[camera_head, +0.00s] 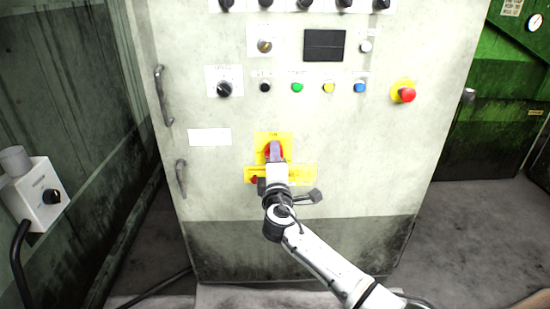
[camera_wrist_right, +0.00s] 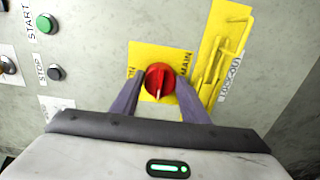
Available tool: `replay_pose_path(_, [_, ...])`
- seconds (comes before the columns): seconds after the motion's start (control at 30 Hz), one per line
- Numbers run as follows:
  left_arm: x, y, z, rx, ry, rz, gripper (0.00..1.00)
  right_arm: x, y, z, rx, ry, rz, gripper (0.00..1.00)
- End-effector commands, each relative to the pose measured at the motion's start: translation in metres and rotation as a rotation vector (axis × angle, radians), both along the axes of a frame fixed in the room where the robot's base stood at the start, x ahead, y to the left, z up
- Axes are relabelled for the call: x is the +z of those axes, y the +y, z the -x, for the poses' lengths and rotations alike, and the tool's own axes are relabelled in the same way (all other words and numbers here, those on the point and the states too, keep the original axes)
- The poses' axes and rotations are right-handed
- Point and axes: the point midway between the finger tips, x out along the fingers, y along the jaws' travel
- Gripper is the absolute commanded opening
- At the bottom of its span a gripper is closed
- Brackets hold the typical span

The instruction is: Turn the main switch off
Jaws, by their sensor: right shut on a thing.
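The main switch is a round red knob (camera_head: 267,151) on a yellow plate (camera_head: 263,137), low on the pale cabinet front. My right gripper (camera_head: 275,152) reaches it from below right and covers much of it in the head view. In the right wrist view the red knob (camera_wrist_right: 159,76) sits between the two fingers of my right gripper (camera_wrist_right: 158,84), which are shut on it. A pale mark on the knob points to the bottom of that picture. The word MAIN shows right of the knob. My left gripper is not in view.
A yellow lockout holder (camera_wrist_right: 224,62) is mounted close beside the switch plate. Above are coloured buttons, a dark display (camera_head: 324,45) and a red emergency stop (camera_head: 406,95). Cabinet handles (camera_head: 163,96) stick out at left. A grey box (camera_head: 38,197) stands farther left.

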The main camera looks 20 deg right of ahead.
Motion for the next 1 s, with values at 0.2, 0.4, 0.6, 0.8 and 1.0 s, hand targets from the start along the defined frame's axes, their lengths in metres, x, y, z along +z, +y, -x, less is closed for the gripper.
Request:
replay_pose_path(0.2, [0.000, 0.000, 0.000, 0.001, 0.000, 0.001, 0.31, 0.000, 0.000, 0.000, 0.000, 0.000, 0.005, 0.19])
replay_pose_path(0.4, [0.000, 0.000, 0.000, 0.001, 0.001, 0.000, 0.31, 0.000, 0.000, 0.000, 0.000, 0.001, 0.004, 0.59])
replay_pose_path(0.6, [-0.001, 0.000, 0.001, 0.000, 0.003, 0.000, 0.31, 0.000, 0.000, 0.000, 0.000, 0.001, 0.002, 0.59])
replay_pose_path(0.8, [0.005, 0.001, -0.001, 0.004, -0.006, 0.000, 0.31, 0.000, 0.003, 0.010, 0.001, 0.001, 0.001, 0.59])
replay_pose_path(1.0, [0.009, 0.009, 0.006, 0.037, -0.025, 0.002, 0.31, 0.001, 0.014, 0.046, 0.003, 0.003, -0.001, 0.59])
